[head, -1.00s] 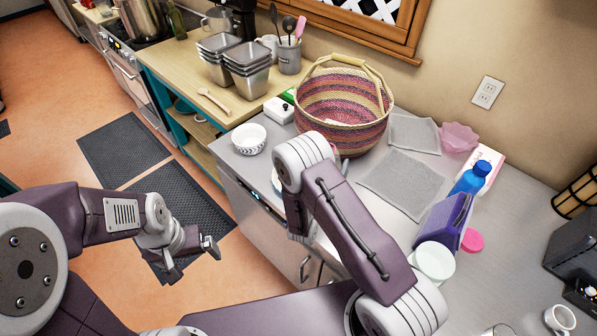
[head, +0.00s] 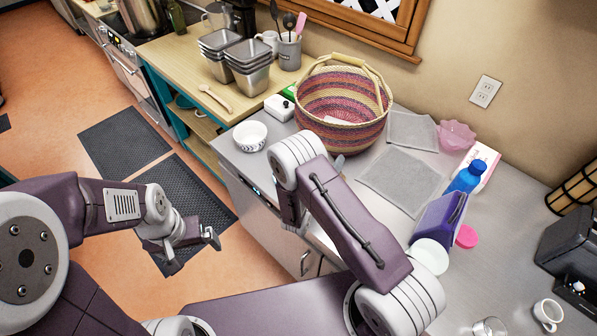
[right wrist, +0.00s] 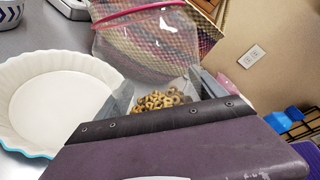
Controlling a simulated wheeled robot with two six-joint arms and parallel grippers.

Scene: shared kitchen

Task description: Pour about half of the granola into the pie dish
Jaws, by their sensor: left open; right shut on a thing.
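In the right wrist view my right gripper (right wrist: 165,88) is shut on a clear zip bag (right wrist: 148,38) with a pink zip edge. Brown ring-shaped granola pieces (right wrist: 158,101) lie in the bag between the fingers. The white fluted pie dish (right wrist: 55,100), with a teal edge, is to the left of the bag; the part of it I see is bare. In the head view my right forearm hides the dish and most of the right gripper. My left gripper (head: 212,238) is open and empty, over the floor mat, away from the counter.
A striped basket (head: 340,108) stands behind the right arm. A patterned bowl (head: 250,136) is left of it. Grey cloths (head: 402,180), a blue bottle (head: 465,178), a purple box (head: 438,218) and a white round container (head: 430,256) are to the right.

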